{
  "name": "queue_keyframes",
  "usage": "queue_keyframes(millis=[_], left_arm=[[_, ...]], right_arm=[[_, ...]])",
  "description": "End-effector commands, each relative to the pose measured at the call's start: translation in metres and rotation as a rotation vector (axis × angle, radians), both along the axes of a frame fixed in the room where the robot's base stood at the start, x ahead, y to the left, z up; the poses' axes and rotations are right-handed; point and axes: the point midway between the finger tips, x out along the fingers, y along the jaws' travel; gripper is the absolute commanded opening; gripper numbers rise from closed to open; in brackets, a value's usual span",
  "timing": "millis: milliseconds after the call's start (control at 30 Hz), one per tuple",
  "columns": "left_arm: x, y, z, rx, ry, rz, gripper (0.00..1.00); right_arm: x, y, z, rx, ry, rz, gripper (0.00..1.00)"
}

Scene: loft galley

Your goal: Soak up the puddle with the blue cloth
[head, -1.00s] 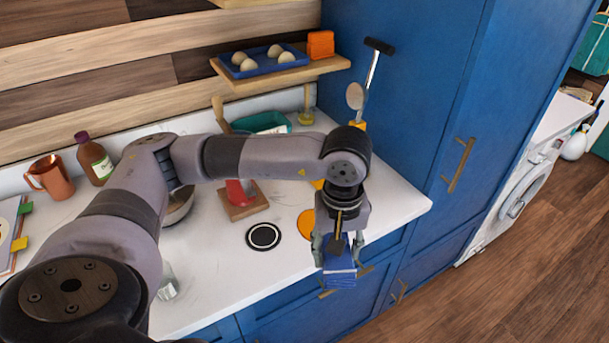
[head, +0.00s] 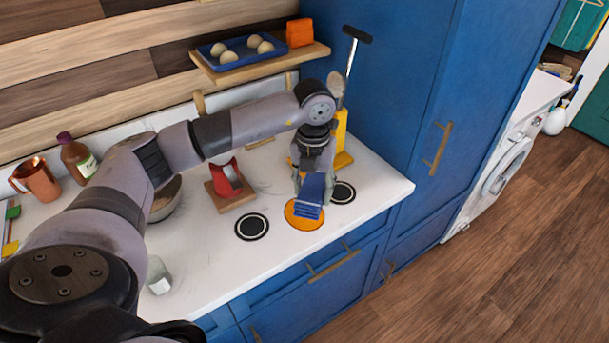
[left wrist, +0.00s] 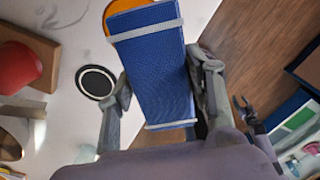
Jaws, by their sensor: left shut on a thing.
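My left gripper (head: 313,182) is shut on the blue cloth (head: 311,193), a folded pad with pale stripes. The cloth hangs tilted in front of and over the back of a flat round orange patch (head: 304,214), which looks like the puddle, on the white counter. I cannot tell whether the cloth touches it. In the left wrist view the cloth (left wrist: 157,70) sits between the fingers (left wrist: 160,105), and a rim of the orange patch (left wrist: 112,14) shows beyond it. What seems to be my right gripper (left wrist: 243,110) shows small and dark there; its jaw state is unclear.
Black round mats (head: 252,226) (head: 343,192) lie on both sides of the orange patch. A red item on a wooden block (head: 228,182), a bowl (head: 165,203) and a glass (head: 158,276) stand to the left. A yellow holder (head: 341,140) stands behind; a tall blue cabinet (head: 400,90) bounds the right.

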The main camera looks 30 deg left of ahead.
Motion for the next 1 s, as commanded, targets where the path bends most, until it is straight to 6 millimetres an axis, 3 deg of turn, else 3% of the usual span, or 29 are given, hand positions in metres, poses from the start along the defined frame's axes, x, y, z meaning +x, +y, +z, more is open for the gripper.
queue_keyframes(millis=[200, 400, 667, 1000], left_arm=[[0.011, 0.022, -0.002, -0.003, 0.011, 0.511, 0.25], [0.016, 0.032, -0.004, -0.001, 0.016, 0.769, 0.25], [0.017, 0.035, -0.016, -0.001, 0.015, 0.825, 0.25], [0.016, 0.034, -0.051, 0.0, 0.017, 0.822, 0.25]], right_arm=[[0.0, 0.005, 0.006, 0.005, 0.0, -0.001, 0.4], [0.001, 0.004, 0.008, 0.004, -0.001, -0.001, 0.4], [0.002, -0.001, 0.0, -0.001, -0.003, 0.0, 0.4], [0.003, -0.004, -0.024, -0.004, -0.004, -0.001, 0.4]])
